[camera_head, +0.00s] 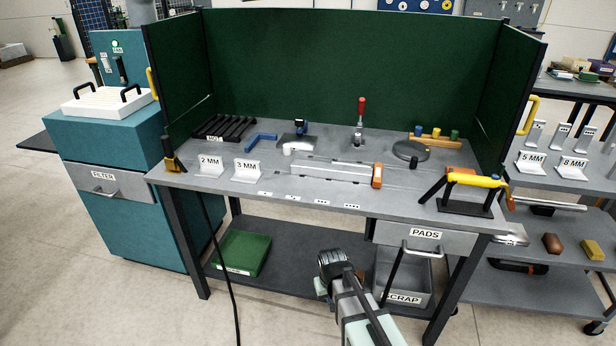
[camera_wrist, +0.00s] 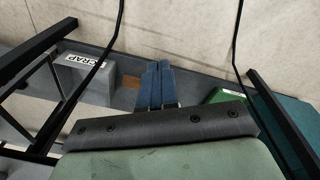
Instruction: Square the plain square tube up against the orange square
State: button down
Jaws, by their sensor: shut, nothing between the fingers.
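A plain silver square tube (camera_head: 330,170) lies lengthwise on the grey bench top, near its middle. An orange block-like piece (camera_head: 377,176), seemingly the orange square, stands at the tube's right end. From this view I cannot tell whether the two touch or whether the tube sits square to it. My gripper (camera_head: 333,262) is in front of the bench, apart from both. In the wrist view its blue fingers (camera_wrist: 156,85) are together with nothing between them. The tube and the orange piece are not in the wrist view.
Green screens (camera_head: 350,65) wall the bench's back and sides. A red-handled clamp (camera_head: 360,115) stands behind the tube, a blue angle piece (camera_head: 262,138) at back left. Label stands (camera_head: 247,171) sit left, a yellow-handled torch (camera_head: 475,181) right. The PADS drawer (camera_head: 425,237) is below.

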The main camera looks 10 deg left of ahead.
jog(key=w+a+r+n+t, duration=0.25)
jog(key=w+a+r, duration=0.25)
jog(key=r, duration=0.4)
jog(key=w+a+r+n+t+y, duration=0.1)
jog(key=w+a+r+n, duration=0.2)
jog(key=w+a+r, duration=0.45)
jog(key=w+a+r+n+t, duration=0.2)
jog(key=w+r+n, duration=0.1)
jog(key=r, duration=0.8)
jog(key=w+r+n+t, duration=0.25)
jog(key=w+n, duration=0.25)
jog(key=n, duration=1.7)
send_near(310, 171)
jog(key=shift+h, duration=0.4)
jog(key=f, duration=0.4)
jog(key=shift+w+a+f, duration=0.15)
jog(key=shift+w+a, duration=0.1)
jog(key=shift+a, duration=0.15)
jog(key=shift+w, duration=1.85)
jog(key=shift+w, duration=0.1)
